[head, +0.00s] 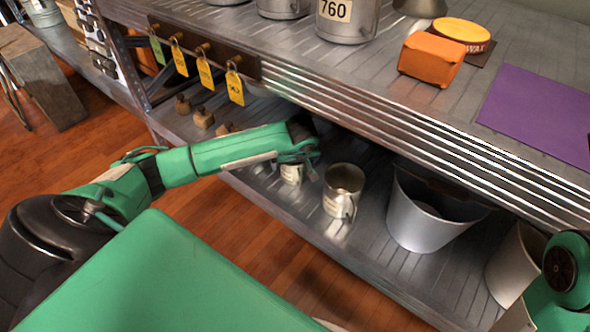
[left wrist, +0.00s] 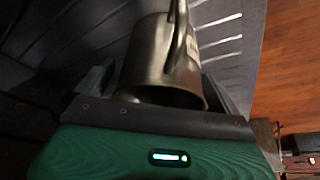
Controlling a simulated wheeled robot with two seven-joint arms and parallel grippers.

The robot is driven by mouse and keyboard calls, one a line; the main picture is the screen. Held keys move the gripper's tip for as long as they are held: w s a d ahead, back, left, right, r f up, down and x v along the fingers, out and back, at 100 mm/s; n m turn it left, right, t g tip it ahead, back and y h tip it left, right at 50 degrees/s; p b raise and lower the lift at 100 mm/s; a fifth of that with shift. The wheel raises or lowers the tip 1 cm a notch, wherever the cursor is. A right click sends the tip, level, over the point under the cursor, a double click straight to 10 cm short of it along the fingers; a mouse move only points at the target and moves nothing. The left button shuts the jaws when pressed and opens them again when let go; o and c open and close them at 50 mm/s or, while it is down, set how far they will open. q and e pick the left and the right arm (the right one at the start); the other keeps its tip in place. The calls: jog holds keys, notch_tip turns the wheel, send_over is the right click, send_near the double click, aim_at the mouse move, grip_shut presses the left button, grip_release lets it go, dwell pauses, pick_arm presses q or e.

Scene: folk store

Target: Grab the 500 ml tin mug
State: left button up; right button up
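Two grey metal mugs stand on the lower shelf in the head view. A smaller mug (head: 291,174) is partly hidden under my left gripper (head: 300,155). A larger mug (head: 345,182) with a pale label and a handle stands just right of it. In the left wrist view, a metal mug (left wrist: 150,62) has its open rim towards my palm, with handle and pale label showing. My left gripper (left wrist: 165,90) is open, one finger on each side of this mug; contact is unclear. The volume marks are unreadable. My right gripper is out of view.
A grey bucket (head: 425,215) stands right of the mugs, with another pale container (head: 515,262) beyond. The upper shelf edge (head: 400,120) hangs close above my left gripper. Small brass weights (head: 203,118) stand to the left, below yellow tags (head: 235,88).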

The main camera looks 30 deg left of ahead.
pick_arm(q)
jog(key=c, duration=1)
jog(key=shift+c, duration=0.2)
jog(key=shift+r, duration=0.15)
